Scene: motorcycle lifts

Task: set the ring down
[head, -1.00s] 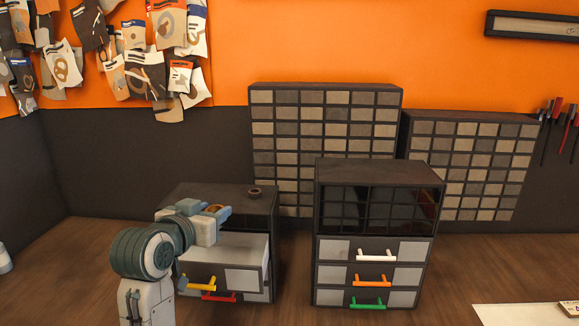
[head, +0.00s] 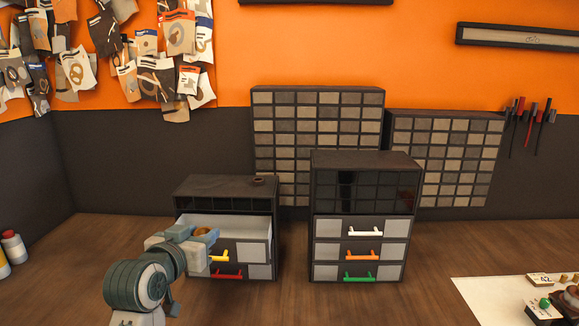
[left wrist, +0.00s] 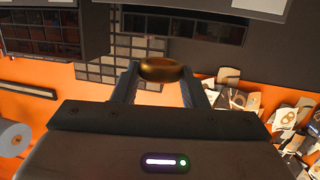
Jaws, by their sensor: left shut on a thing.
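My left gripper (head: 207,236) is shut on a brass-coloured ring (head: 204,232). In the left wrist view the ring (left wrist: 161,69) sits between the two fingertips (left wrist: 160,73). The gripper and ring appear over the front left of an open, pale drawer (head: 238,227) in the left dark cabinet (head: 212,188). I cannot tell how high above the drawer they are. A dark ring-shaped piece (head: 257,181) lies on top of that cabinet. My right gripper is not in view.
A second dark cabinet (head: 364,158) with white, orange and green drawer handles stands to the right. Racks of small drawers (head: 318,97) are behind. A white mat (head: 490,300) with small parts is at the right front. Bottles (head: 14,247) stand at far left. Wood between is clear.

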